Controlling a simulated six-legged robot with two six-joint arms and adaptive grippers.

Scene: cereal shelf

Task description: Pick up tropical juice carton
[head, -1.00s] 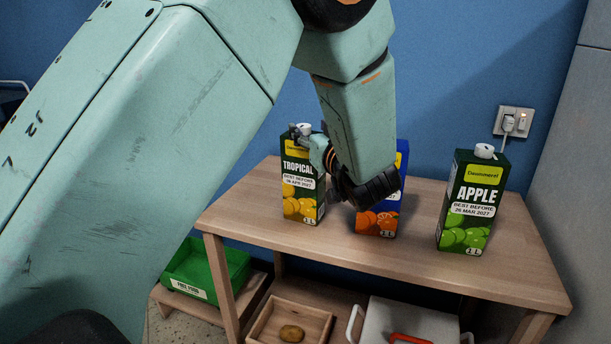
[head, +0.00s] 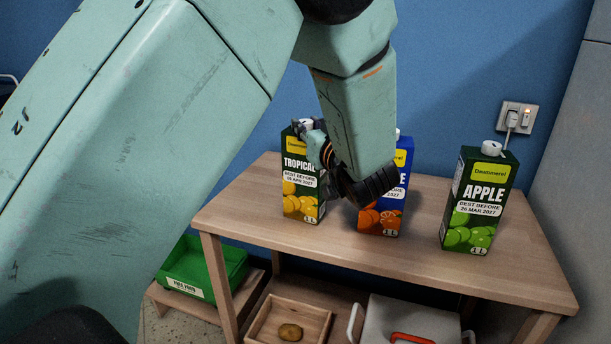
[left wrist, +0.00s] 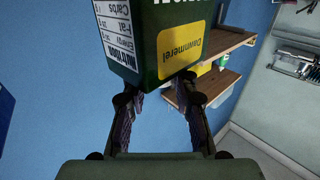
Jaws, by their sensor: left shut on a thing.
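The tropical juice carton (head: 299,185) is dark green with yellow fruit and a white "TROPICAL" label. It is upright at the back left of the wooden table. My left gripper (head: 309,129) is at its upper part and is shut on it, with the wrist reaching in from the right. In the left wrist view a dark green carton (left wrist: 150,72) with a yellow label sits between the fingers (left wrist: 156,92). My wrist hides part of the carton's right edge. I cannot tell whether its base is clear of the table. My right gripper is not in view.
A blue orange-juice carton (head: 382,215) stands just right of the tropical one, partly behind my wrist. An apple juice carton (head: 479,205) stands further right. The table (head: 350,258) is bare in front. Below are a green crate (head: 190,275) and a wooden tray (head: 262,330).

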